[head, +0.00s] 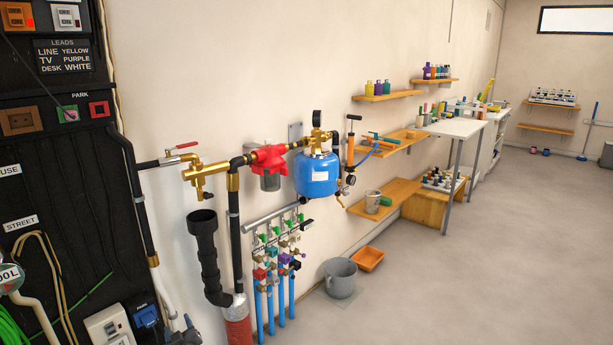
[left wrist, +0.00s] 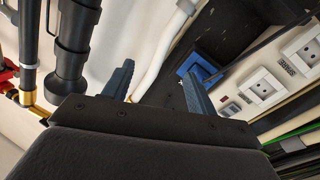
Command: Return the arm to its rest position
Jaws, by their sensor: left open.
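My left gripper (left wrist: 160,72) shows in the left wrist view with its two blue-grey fingers apart and nothing between them. In the head view, what seems to be its tip (head: 186,332) shows at the bottom edge, left of the black drain pipe (head: 205,255) and right of the blue socket (head: 147,315). Most of the left arm is out of the head view. My right gripper shows in neither view.
The black panel (head: 60,180) with sockets and cables stands close on the left. Wall pipework with a blue tank (head: 317,175) and a red filter (head: 268,158) is ahead. A grey bucket (head: 341,278) stands on the floor. The floor to the right (head: 480,290) is clear.

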